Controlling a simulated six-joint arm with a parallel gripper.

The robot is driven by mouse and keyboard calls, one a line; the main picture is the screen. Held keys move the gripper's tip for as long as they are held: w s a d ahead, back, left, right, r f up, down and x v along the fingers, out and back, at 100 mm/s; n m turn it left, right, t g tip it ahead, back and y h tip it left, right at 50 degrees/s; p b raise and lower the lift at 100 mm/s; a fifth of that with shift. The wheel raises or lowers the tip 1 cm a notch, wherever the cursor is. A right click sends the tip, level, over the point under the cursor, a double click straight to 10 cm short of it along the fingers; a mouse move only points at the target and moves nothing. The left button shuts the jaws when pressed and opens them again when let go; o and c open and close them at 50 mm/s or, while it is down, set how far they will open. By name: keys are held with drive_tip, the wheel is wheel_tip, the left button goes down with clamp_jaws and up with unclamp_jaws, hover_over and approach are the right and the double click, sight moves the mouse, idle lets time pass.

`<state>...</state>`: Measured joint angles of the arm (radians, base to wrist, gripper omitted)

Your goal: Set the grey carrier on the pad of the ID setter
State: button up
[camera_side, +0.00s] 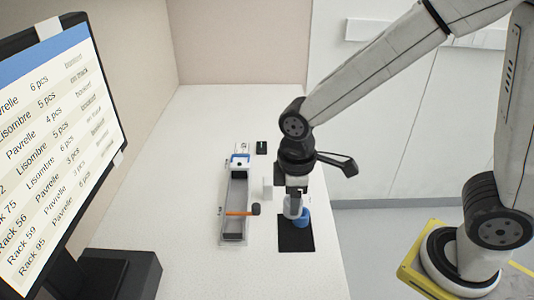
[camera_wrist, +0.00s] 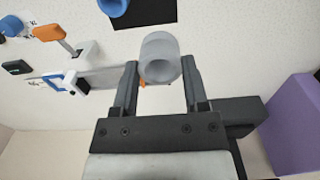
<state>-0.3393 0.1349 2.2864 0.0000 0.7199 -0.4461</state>
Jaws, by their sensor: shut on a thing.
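The grey carrier (camera_wrist: 160,58) is a round, hollow cup held between the two fingers of my gripper (camera_wrist: 160,88) in the wrist view. In the side view my gripper (camera_side: 295,200) points down, and the grey carrier (camera_side: 291,208) shows at its fingertips, close to a blue carrier (camera_side: 303,217). The gap under the grey carrier cannot be judged. The blue carrier also shows at the top of the wrist view (camera_wrist: 114,6), beside a black mat (camera_wrist: 150,12). I cannot tell for sure which small device is the ID setter; a small black unit (camera_side: 261,147) stands farther back.
A white block (camera_side: 267,188) stands between track and gripper. A monitor (camera_side: 60,140) fills the left.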

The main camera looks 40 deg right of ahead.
drive_tip(key=shift+w+r, duration=0.15)
drive_tip(key=shift+r, duration=0.15)
drive_tip(key=shift+w+r, duration=0.1)
drive_tip(key=shift+w, duration=0.7)
drive_tip(key=w+d+r, duration=0.1)
drive_tip(key=w+d, duration=0.2)
drive_tip(key=w, duration=1.3)
drive_tip(key=w+d+f, duration=0.2)
drive_tip(key=w+d, duration=0.6)
drive_tip(key=w, duration=0.4)
drive_tip(key=shift+s+a+f, duration=0.1)
drive_tip(key=shift+f, duration=1)
drive_tip(key=shift+s+a+f, duration=0.1)
drive_tip(key=shift+f, duration=1)
drive_tip(key=shift+f, duration=0.15)
drive_tip(key=shift+f, duration=2.3)
drive_tip(key=shift+f, duration=0.2)
